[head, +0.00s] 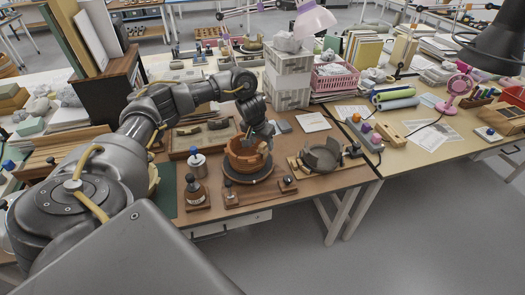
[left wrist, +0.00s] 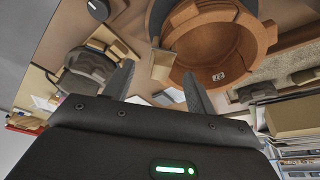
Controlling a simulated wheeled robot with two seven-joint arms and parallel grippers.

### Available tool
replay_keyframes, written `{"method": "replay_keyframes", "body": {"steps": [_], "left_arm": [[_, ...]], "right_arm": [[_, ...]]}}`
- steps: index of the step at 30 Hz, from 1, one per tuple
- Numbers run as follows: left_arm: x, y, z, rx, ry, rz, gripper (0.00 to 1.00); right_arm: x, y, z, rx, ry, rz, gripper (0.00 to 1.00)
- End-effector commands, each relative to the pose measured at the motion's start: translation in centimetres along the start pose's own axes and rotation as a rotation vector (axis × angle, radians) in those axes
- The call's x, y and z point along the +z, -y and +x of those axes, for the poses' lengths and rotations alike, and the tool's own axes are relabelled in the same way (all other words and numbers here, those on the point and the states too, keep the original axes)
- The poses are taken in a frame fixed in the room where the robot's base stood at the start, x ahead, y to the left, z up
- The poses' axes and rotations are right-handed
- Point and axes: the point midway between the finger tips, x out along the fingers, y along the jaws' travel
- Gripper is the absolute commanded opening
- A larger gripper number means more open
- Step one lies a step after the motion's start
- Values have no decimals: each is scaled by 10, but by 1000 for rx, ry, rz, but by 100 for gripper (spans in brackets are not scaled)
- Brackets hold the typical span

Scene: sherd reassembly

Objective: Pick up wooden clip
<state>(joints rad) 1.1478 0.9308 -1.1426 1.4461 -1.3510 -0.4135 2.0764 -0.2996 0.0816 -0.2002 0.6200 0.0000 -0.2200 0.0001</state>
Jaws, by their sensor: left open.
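My left gripper (head: 258,129) hangs over the orange-brown pot (head: 241,162) on its dark round stand. In the left wrist view the gripper (left wrist: 160,88) is open, with its two dark fingers apart. A small pale tan block that looks like the wooden clip (left wrist: 164,66) shows between and beyond the fingertips, at the rim of the pot (left wrist: 232,58). Nothing is seen held, and I cannot tell whether the fingers touch the clip. In the head view the clip cannot be made out clearly near the gripper. My right gripper is not in view.

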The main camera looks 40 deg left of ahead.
Motion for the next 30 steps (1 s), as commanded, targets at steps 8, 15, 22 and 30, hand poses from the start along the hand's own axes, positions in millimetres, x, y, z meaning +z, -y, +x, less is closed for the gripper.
{"method": "replay_keyframes", "body": {"steps": [8,15,22,30], "left_arm": [[0,2,17,-2,3,0,56],[-1,2,49,0,1,-1,56],[-1,2,53,0,-1,1,56],[-1,2,53,1,-1,0,29]], "right_arm": [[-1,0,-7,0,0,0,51],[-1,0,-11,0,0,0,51],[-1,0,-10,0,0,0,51],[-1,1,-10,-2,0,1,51]]}}
